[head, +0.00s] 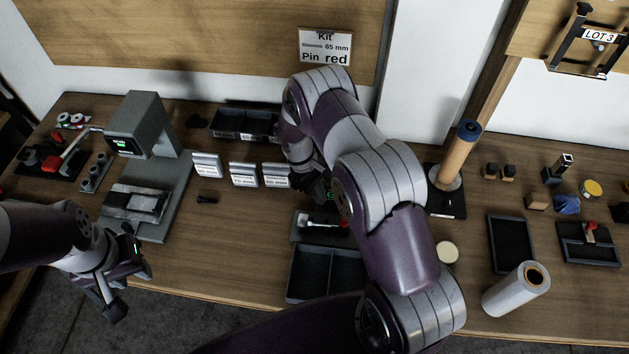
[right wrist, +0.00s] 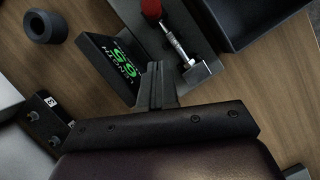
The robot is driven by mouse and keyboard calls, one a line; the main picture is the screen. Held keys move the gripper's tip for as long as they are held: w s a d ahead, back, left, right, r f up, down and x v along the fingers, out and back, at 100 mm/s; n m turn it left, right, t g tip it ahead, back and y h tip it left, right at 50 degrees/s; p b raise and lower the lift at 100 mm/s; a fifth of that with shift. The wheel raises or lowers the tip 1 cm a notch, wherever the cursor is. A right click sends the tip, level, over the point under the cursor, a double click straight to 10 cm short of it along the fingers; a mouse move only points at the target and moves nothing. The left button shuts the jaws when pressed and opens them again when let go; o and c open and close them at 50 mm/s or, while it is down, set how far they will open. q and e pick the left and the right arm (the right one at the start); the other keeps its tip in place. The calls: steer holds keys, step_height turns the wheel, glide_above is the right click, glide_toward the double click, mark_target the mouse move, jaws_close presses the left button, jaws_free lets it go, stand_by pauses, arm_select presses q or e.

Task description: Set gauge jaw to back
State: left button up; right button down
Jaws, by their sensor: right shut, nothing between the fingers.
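The gauge has a dark display (right wrist: 112,68) with green digits, seen rotated in the right wrist view, where it seems to read 65. Beside it is a metal rod (right wrist: 177,45) with a red knob (right wrist: 151,8) at one end and a pale metal jaw block (right wrist: 197,73) at the other. In the head view the gauge (head: 318,222) is partly hidden behind my right arm. My right gripper (right wrist: 158,84) is shut and empty, its fingertips between the display and the jaw block; contact is unclear. My left gripper (head: 128,272) hangs at the table's front left edge, its finger gap unclear.
A divided dark tray (head: 318,272) lies just in front of the gauge. Several label cards (head: 243,175) and a grey press-like machine (head: 148,140) stand left.

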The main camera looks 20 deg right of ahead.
mark_target(340, 225)
steer(key=shift+p+x, duration=0.3)
steer(key=shift+x, duration=0.6)
steer(key=s+d+p, duration=0.1)
steer(key=s+p, duration=0.1)
steer(key=s, duration=0.1)
steer(key=shift+d+f, duration=0.1)
steer(key=shift+d, duration=0.3)
steer(key=shift+s+d, duration=0.15)
steer(key=shift+s, duration=0.05)
steer(key=shift+s+f, duration=0.15)
steer(key=shift+d+f, duration=0.1)
